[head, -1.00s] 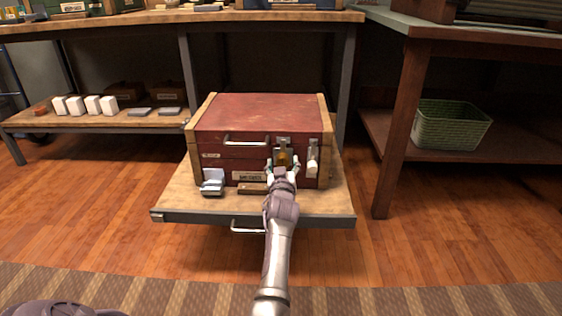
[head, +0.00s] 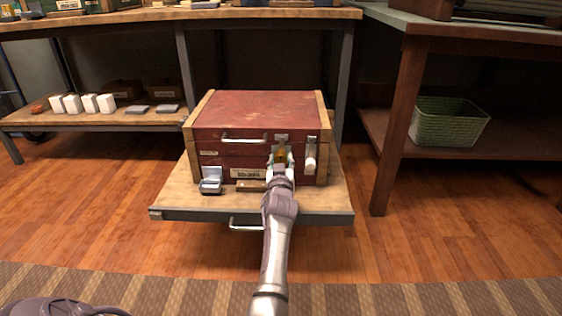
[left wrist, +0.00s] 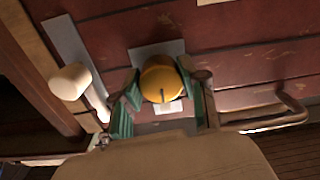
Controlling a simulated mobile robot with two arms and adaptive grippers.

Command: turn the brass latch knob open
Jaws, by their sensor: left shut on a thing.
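The brass latch knob (left wrist: 160,82) is a round golden-yellow knob on a grey plate on the front of a red wooden chest (head: 262,108). In the head view the knob (head: 282,156) shows just above my left gripper (head: 282,165). In the left wrist view my left gripper (left wrist: 162,92) has one green-padded finger on each side of the knob and is shut on it. A dark line shows on the knob's face. The chest's lid looks closed. My right gripper is not in view.
A white-handled lever (head: 310,154) is close on the knob's right in the head view. A metal handle (head: 245,139) is to its left. The chest stands on a pulled-out wooden shelf (head: 175,205) with a small grey box (head: 210,182). A green basket (head: 449,122) is at right.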

